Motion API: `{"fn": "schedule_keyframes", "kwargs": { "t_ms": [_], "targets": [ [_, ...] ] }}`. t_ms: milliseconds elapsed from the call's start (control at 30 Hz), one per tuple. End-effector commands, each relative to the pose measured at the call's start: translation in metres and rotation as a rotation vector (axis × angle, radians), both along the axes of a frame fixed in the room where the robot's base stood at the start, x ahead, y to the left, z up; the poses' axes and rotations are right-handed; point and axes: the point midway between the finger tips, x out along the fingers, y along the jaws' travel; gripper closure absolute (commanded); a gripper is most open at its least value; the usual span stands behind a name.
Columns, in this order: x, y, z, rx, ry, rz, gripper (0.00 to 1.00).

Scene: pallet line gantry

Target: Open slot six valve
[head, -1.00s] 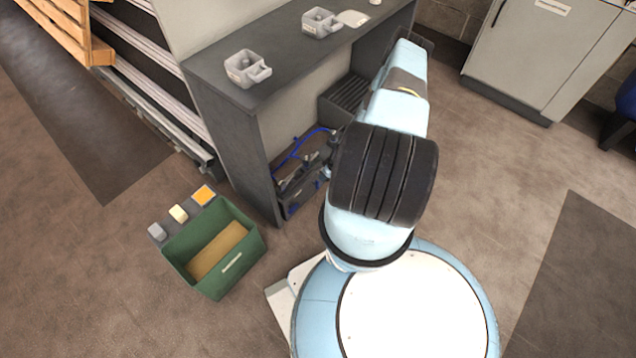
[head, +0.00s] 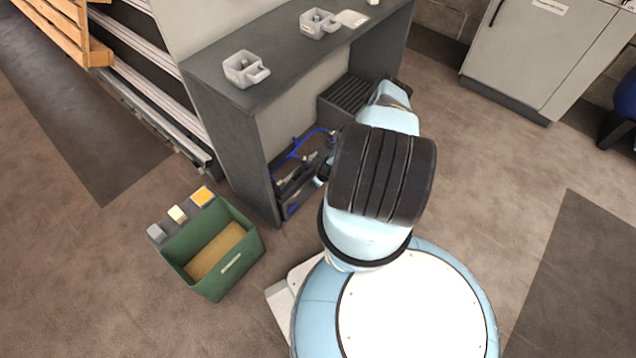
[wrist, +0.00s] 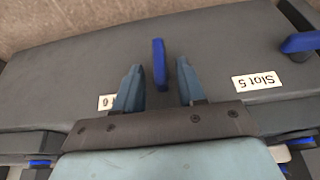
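In the wrist view a blue valve handle (wrist: 160,62) stands on the dark panel (wrist: 85,62), near a white label (wrist: 107,102) that my gripper partly hides, leaving a character like a 6 in sight. My gripper (wrist: 159,77) is open, with one blue finger on each side of this handle. Gaps show between the handle and both fingers. A second blue handle (wrist: 300,42) is at the right edge, near a label reading Slot 5 (wrist: 256,81). In the head view my arm hides my gripper.
In the head view the grey bench (head: 236,115) stands over blue hoses (head: 298,147) and dark fittings. Grey holders (head: 245,70) sit on its top. A green bin (head: 243,256) is on the floor at left. Open floor lies to the right.

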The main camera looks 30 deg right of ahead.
Motion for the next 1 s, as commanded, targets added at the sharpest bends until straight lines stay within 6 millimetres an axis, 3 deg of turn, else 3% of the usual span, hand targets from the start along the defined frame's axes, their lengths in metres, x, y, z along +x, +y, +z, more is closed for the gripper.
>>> {"fn": "schedule_keyframes", "kwargs": {
  "t_ms": [200, 500, 900, 1000],
  "targets": [
    [0.004, 0.0012, -0.0115, 0.0, 0.001, 0.0, 0.6],
    [0.0047, 0.0016, -0.0125, 0.0, 0.0, 0.0, 0.6],
    [0.0048, 0.0014, -0.0124, -0.001, 0.0, 0.0, 0.98],
    [0.0049, 0.0011, -0.0124, -0.001, 0.0, 0.001, 1.0]
  ]
}}
